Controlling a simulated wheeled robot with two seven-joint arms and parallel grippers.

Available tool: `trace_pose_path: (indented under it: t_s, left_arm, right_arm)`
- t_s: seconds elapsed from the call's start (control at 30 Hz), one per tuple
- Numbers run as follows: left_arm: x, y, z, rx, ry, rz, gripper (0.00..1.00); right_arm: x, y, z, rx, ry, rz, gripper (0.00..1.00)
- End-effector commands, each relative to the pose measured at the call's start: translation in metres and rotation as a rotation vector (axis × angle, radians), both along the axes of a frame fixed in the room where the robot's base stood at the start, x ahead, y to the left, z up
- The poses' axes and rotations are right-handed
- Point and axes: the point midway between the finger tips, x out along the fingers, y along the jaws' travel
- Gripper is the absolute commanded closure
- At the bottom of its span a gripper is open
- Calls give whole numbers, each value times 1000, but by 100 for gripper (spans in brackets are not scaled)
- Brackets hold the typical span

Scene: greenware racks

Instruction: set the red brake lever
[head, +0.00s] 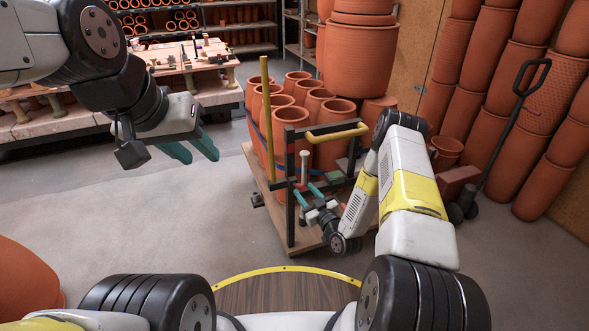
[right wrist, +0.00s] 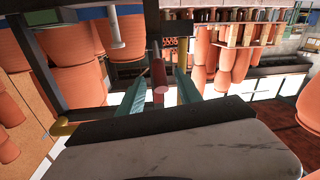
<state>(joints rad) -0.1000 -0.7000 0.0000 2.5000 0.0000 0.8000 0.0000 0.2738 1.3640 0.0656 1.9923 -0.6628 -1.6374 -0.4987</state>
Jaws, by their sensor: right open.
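The red brake lever (right wrist: 158,77) shows in the right wrist view as a red bar with a paler round end. It lies between the two teal fingers of my right gripper (right wrist: 159,92). The fingers are apart, one on each side, and I see no clear contact. In the head view my right gripper (head: 307,193) is at the black upright frame (head: 290,190) of the pot cart, and the lever is too small there to make out well. My left gripper (head: 192,149) is open and empty, in the air to the left of the cart.
The wooden cart (head: 262,184) carries several terracotta pots, a yellow post (head: 266,120) and a yellow handle (head: 338,132). A pallet jack handle (head: 532,77) and stacked pots stand at the right. A worktable (head: 215,93) is at the back left. Floor left of the cart is clear.

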Motion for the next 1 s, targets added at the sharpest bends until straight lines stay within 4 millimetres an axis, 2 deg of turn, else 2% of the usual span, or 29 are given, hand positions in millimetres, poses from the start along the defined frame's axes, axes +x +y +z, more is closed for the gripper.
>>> trace_pose_path:
  t_s: [0.1,0.3,0.47,0.7,0.77,0.9,0.93,1.0]
  left_arm:
    - [0,0,0,0,0,0,64]
    - [0,0,0,0,0,0,64]
    - [0,0,0,0,0,0,64]
    - [0,0,0,0,0,0,64]
    - [0,0,0,0,0,0,64]
    - [0,0,0,0,0,0,64]
    - [0,0,0,0,0,0,64]
    - [0,0,0,0,0,0,64]
  right_arm:
    - [20,8,1,-2,-4,1,59]
    - [45,20,1,-1,-2,0,59]
    - [53,23,0,-1,0,0,59]
    - [54,24,0,0,1,0,59]
    - [54,24,0,0,1,0,68]
    - [54,23,0,0,1,0,96]
    - [54,23,0,0,1,0,100]
    - [54,23,0,-1,1,0,100]
